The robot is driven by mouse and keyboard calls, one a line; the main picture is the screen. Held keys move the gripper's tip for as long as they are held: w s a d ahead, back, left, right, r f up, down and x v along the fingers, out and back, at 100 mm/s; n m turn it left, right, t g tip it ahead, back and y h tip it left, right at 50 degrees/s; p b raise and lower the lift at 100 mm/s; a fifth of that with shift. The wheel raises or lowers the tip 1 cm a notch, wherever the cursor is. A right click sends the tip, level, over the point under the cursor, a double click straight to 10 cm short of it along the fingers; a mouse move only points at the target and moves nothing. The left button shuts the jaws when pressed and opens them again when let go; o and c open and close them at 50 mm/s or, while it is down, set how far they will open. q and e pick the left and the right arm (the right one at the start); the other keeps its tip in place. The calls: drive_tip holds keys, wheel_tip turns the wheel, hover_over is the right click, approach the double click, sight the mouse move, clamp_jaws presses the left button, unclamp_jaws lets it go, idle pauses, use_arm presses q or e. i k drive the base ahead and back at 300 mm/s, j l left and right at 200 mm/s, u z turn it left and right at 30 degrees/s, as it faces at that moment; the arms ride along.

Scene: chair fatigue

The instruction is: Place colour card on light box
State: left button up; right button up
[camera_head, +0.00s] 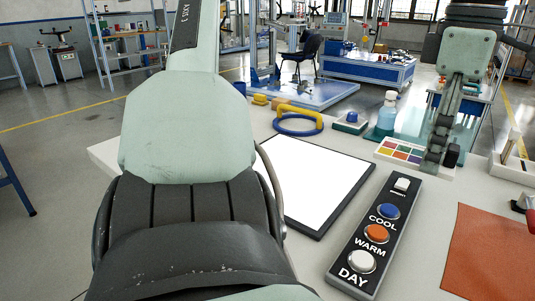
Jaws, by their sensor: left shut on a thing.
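The light box (312,185) is a flat white panel with a dark frame, lying on the pale table in the middle, partly hidden by my large arm link. The colour card (393,150) is white with rows of coloured patches, beyond the light box's far right corner. My left gripper (437,164) points down at the card's right end and is shut on it, covering part of it. I cannot tell whether the card touches the table. Nothing shows on the light box. My right gripper is not in view.
A dark control panel (375,235) with COOL, WARM and DAY buttons lies right of the light box. An orange sheet (490,250) is at the right.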

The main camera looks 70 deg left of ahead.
sight(279, 182)
drive_tip(key=k+j, duration=0.15)
drive_tip(key=j, duration=0.2)
drive_tip(key=k+j+u, duration=0.1)
drive_tip(key=j, duration=0.3)
drive_tip(key=k+j, duration=0.25)
drive_tip(key=j, duration=0.15)
drive_tip(key=l+u, duration=0.05)
